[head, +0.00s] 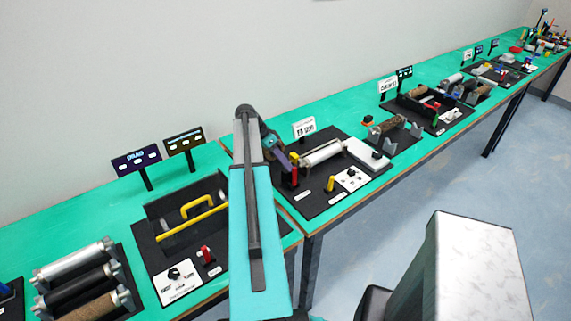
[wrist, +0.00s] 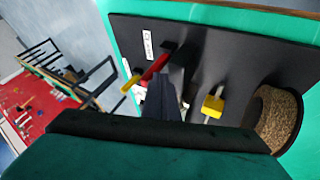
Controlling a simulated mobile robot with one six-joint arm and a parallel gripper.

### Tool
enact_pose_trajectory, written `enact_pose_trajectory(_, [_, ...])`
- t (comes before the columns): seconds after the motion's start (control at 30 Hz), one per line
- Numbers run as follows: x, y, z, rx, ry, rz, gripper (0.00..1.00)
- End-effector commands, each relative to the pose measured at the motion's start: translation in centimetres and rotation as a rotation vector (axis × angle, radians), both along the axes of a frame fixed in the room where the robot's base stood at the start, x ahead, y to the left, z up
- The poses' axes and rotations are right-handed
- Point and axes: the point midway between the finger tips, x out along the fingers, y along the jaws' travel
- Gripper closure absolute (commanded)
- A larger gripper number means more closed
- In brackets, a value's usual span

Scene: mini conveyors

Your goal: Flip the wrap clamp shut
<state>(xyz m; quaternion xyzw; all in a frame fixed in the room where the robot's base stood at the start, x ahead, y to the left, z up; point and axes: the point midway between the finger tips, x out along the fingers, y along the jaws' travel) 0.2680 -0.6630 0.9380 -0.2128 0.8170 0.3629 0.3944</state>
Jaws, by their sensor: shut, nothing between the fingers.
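My gripper (head: 285,163) is shut and empty over the black station board (head: 317,209) in the head view. A red lever with a yellow end (head: 294,174) stands right beside the fingertips. In the wrist view, the red lever (wrist: 156,66) lies just past the closed fingers (wrist: 165,92), very close to them; I cannot tell whether they touch. This lever looks like the wrap clamp, but no readable label confirms it. A yellow block on a post (wrist: 213,104) is to the right of the fingers. The lever's base is partly hidden by the fingers.
A pale roller (head: 324,152) and a white block (head: 369,154) lie to the right of the lever in the head view. A yellow peg (head: 330,184) and a white knob panel (head: 353,179) sit at the board's front. A brown roll (wrist: 276,118) shows in the wrist view.

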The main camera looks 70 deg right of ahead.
Motion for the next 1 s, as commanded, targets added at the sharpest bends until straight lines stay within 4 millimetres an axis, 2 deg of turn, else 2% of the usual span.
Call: enact_pose_trajectory(1.0, [-1.4, -0.4, 0.2, -0.075, -0.115, -0.012, 1.00])
